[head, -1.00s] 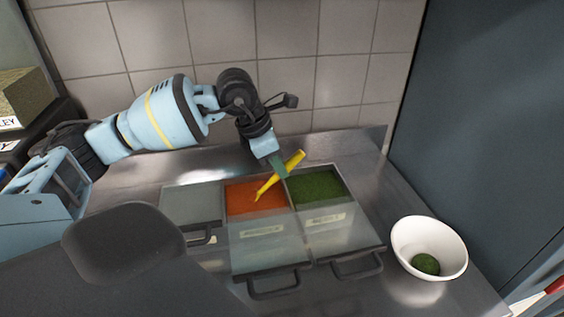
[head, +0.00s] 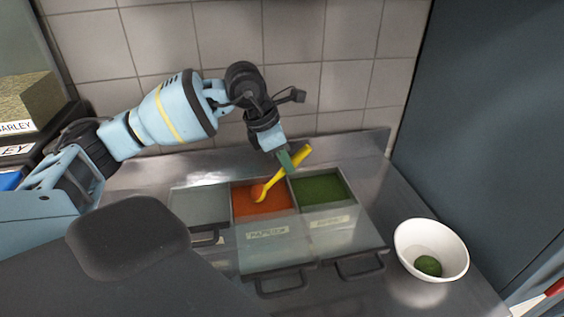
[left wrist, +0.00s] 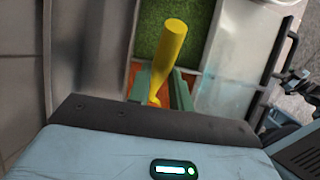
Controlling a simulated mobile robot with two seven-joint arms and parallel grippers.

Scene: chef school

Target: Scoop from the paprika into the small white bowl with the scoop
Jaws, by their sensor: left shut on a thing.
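My left gripper (head: 287,160) is shut on the yellow scoop (head: 292,168) and holds it tilted over the paprika compartment. The scoop's head is at the orange-red paprika (head: 262,204) and looks covered in orange. In the left wrist view the scoop's handle (left wrist: 171,50) stands between the green fingers (left wrist: 160,90), and its head is mostly hidden. The small white bowl (head: 408,236) stands on the counter at the right with a little green heap (head: 428,266) in it. My right gripper is not in view.
A compartment of green herb (head: 320,188) lies right of the paprika. A lidded compartment (head: 200,205) is at the left. Slid-back clear lids with black handles (head: 282,284) lie in front. A tiled wall (head: 345,85) is behind. A barley box (head: 28,100) stands at far left.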

